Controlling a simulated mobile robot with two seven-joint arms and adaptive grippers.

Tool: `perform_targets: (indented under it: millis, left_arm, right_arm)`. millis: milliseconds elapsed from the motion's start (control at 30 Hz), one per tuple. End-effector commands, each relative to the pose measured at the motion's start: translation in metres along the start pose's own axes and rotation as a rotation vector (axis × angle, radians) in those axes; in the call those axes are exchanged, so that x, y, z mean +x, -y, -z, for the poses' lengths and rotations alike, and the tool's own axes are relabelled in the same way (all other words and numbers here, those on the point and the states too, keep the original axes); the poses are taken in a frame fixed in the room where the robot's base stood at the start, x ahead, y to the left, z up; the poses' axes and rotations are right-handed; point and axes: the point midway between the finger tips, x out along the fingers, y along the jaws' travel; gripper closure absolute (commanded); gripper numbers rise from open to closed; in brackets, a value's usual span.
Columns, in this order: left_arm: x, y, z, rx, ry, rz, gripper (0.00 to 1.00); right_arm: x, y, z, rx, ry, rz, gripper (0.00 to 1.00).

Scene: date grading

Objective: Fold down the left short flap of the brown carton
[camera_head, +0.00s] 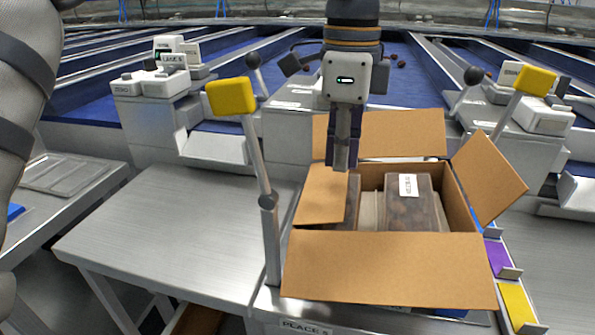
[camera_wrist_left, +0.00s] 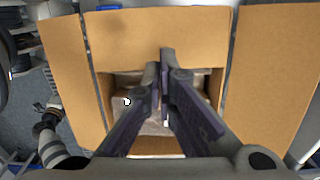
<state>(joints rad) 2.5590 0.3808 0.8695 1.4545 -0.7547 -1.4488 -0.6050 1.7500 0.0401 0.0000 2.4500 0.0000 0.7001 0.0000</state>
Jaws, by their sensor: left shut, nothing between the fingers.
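The brown carton (camera_head: 390,268) stands open on the steel bench in the head view. Its left short flap (camera_head: 318,200) leans inward over the left part of the opening. The right short flap (camera_head: 487,177) slants up and outward, the back long flap (camera_head: 405,133) stands up, and the front long flap hangs outward. My left gripper (camera_head: 342,168) is shut and empty, pointing down at the left flap's inner back edge; I cannot tell whether it touches. Its fingers (camera_wrist_left: 162,60) also show over the carton opening in the left wrist view. My right gripper is out of view.
Packs of dates with a white label (camera_head: 408,185) lie inside the carton. A post with a yellow head (camera_head: 231,96) rises close to the carton's left; another yellow head (camera_head: 536,80) is at right. The steel table (camera_head: 170,220) at left is clear. Scales (camera_head: 155,83) stand behind.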

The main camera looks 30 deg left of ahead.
Motion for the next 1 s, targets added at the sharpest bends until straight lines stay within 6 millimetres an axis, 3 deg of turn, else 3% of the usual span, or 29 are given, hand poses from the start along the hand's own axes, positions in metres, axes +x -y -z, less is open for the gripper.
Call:
perform_targets:
  millis: [733, 1000]
  left_arm:
    - [0.032, 0.0, 0.0, 0.0, 0.0, 0.0, 1.0]
    - [0.026, 0.001, 0.0, 0.0, 0.0, 0.004, 1.0]
  right_arm:
    - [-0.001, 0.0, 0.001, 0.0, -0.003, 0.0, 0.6]
    - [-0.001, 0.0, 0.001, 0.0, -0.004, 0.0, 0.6]
